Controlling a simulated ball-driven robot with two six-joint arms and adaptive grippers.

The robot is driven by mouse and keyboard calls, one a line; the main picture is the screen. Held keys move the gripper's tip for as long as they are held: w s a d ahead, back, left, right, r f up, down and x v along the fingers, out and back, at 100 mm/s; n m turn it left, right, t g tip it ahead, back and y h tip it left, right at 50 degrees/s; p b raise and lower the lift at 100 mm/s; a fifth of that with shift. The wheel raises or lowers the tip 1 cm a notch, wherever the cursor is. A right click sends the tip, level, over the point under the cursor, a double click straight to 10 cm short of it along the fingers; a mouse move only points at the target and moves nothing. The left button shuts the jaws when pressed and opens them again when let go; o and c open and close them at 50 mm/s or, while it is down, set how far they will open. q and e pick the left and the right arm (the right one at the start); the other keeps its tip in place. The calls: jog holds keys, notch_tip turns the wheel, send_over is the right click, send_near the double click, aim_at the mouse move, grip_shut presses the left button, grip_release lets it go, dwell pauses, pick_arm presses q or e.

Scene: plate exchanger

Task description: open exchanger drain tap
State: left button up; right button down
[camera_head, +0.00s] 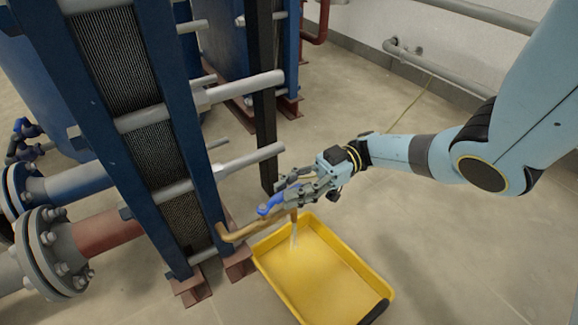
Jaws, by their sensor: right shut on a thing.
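The drain tap is a brass pipe (240,234) that comes out low on the blue plate exchanger (207,180) and ends in a short downward spout. Its blue lever handle (268,209) lies along the top of the pipe. My right gripper (283,197) is shut on the blue handle from the right; its fingers hide part of the handle. A pale stream (294,238) falls from the spout into a yellow tray (262,262) on the floor below. My left gripper is not in view.
Long grey tie bars (248,161) stick out of the exchanger above the tap, close to my gripper. A black post (266,130) stands behind. Flanged pipes (52,252) are at the left. The floor to the right of the tray is clear.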

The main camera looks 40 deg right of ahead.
jog(key=shift+w, duration=0.1)
jog(key=c, duration=1.2)
grip_release()
jog(key=d, duration=0.5)
jog(key=s+d, duration=0.1)
jog(key=d, duration=0.1)
jog(key=shift+d, duration=0.25)
